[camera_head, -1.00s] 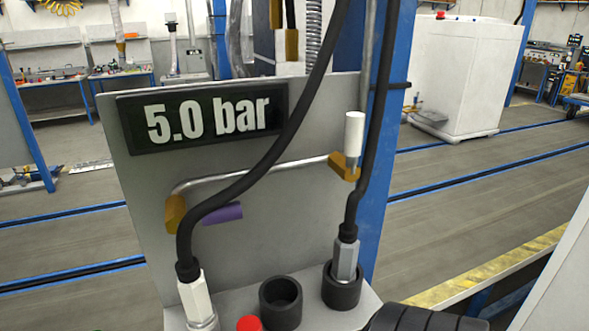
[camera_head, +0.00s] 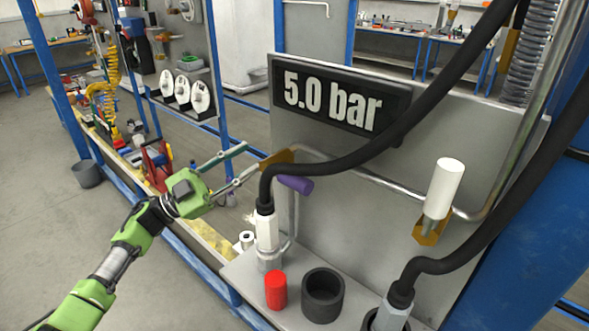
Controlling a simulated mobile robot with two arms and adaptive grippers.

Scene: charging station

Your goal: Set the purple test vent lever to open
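The purple test vent lever (camera_head: 296,184) sticks out to the right, tilted slightly down, beside a brass fitting (camera_head: 277,160) on the grey panel. A black hose passes just above it and hides part of its mount. My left gripper (camera_head: 250,160) comes in from the left with its two fingers spread apart. It looks empty. Its fingertips are left of the brass fitting and the lever; whether they touch the fitting I cannot tell. The display (camera_head: 340,102) on the panel reads 5.0 bar. My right gripper is not in view.
Black hoses (camera_head: 400,130) cross in front of the panel. A white-handled valve (camera_head: 444,188) is at right. A red button (camera_head: 276,290) and a black socket (camera_head: 323,296) stand on the ledge below the lever. A blue-framed workbench with tools lies behind at left.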

